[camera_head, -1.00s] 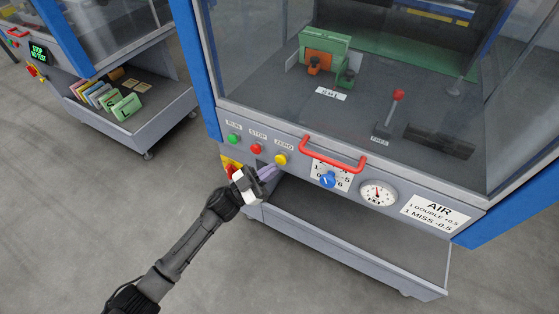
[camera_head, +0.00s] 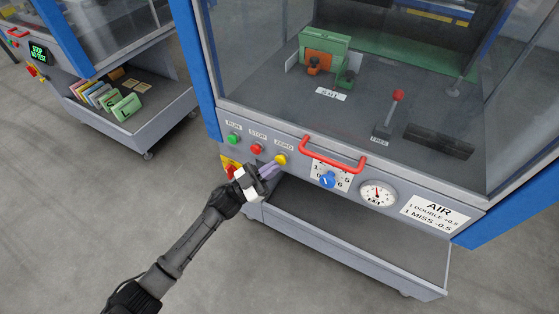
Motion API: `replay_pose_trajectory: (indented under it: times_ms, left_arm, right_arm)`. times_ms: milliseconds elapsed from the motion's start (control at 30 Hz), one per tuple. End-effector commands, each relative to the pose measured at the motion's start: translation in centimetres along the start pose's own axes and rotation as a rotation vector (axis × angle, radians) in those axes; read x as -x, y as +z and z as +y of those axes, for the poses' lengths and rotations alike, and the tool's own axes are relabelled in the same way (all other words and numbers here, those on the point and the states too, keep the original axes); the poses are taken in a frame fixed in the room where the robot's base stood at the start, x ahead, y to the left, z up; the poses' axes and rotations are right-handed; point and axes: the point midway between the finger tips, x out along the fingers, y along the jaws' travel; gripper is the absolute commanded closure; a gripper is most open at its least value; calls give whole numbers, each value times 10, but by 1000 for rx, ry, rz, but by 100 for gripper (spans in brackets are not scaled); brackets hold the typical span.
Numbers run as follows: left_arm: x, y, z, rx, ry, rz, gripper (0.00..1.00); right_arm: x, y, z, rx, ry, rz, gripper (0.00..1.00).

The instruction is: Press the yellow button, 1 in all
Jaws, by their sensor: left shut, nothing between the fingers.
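The yellow button (camera_head: 281,159) sits on the front panel of the near machine, under a label that reads ZERO. My left gripper (camera_head: 274,165) is shut and empty, with its purple-grey fingertips right at the lower left of the yellow button. They look to be touching it or very close; I cannot tell which, nor whether the button is pushed in. My right gripper is not in view.
A green RUN button (camera_head: 233,139) and a red STOP button (camera_head: 257,149) lie left of the yellow one. A red handle (camera_head: 333,154), a blue knob (camera_head: 327,180) and a gauge (camera_head: 378,194) lie to the right. An empty tray (camera_head: 350,232) juts out below.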

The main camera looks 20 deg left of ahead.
Motion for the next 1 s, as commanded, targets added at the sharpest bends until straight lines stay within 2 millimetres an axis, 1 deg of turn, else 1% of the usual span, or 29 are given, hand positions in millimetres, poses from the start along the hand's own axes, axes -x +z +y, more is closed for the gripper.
replay_pose_trajectory:
  times_ms: [1000]
  left_arm:
    - [-6,4,-4,0,-1,0,100]
  right_arm:
    - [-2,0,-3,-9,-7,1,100]
